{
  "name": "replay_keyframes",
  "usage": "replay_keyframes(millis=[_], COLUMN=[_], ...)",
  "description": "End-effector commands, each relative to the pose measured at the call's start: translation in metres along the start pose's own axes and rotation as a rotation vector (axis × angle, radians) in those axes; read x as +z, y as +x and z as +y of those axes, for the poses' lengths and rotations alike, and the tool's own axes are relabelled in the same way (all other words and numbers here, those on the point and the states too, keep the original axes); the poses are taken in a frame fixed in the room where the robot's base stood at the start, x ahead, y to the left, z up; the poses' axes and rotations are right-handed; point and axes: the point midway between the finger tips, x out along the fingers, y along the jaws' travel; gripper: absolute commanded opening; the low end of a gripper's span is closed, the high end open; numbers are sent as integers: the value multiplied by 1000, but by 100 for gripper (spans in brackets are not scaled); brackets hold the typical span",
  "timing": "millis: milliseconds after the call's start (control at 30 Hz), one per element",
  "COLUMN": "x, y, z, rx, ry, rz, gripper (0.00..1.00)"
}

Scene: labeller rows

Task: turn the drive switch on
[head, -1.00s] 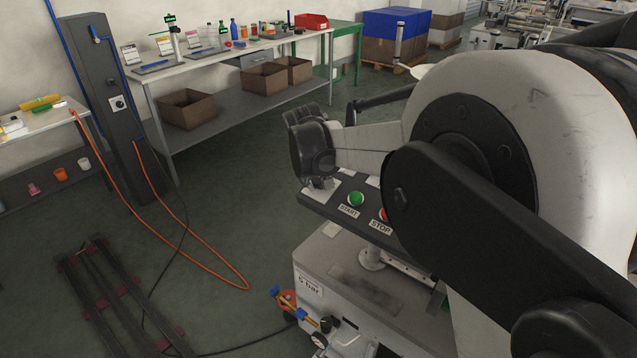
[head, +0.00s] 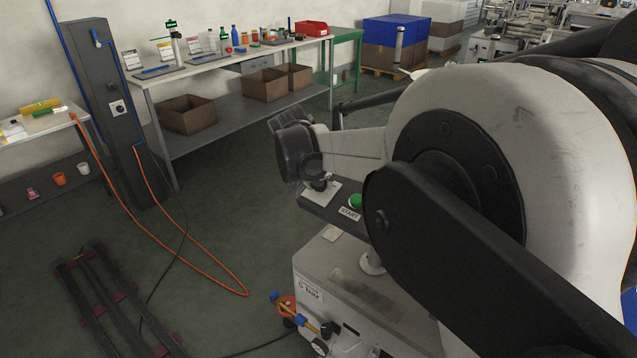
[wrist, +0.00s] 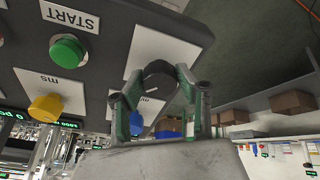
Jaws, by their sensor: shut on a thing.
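A black rotary knob (wrist: 158,74), which looks like the drive switch, sits on a white label plate (wrist: 160,45) at the end of the dark control panel (wrist: 30,90). My gripper (wrist: 159,88) is shut on this knob, with one green-and-grey finger on each side. The knob's pointer and most of its lettering are hidden or too small to read. In the head view the gripper (head: 318,184) is at the left end of the panel, over the white plate, and my arm covers much of the panel.
The panel stands above a grey machine cabinet (head: 345,290). A long workbench (head: 215,65) with brown boxes below is at the back.

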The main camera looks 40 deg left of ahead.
Motion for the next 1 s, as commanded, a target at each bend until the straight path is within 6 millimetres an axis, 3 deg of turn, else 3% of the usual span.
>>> replay_keyframes(millis=[500,533,633,1000], x=[0,0,0,0], y=[0,0,0,-6], z=[0,0,0,0], rx=[3,3,3,3], ry=[17,17,17,16], rz=[1,1,0,0], gripper=[6,37,50,51])
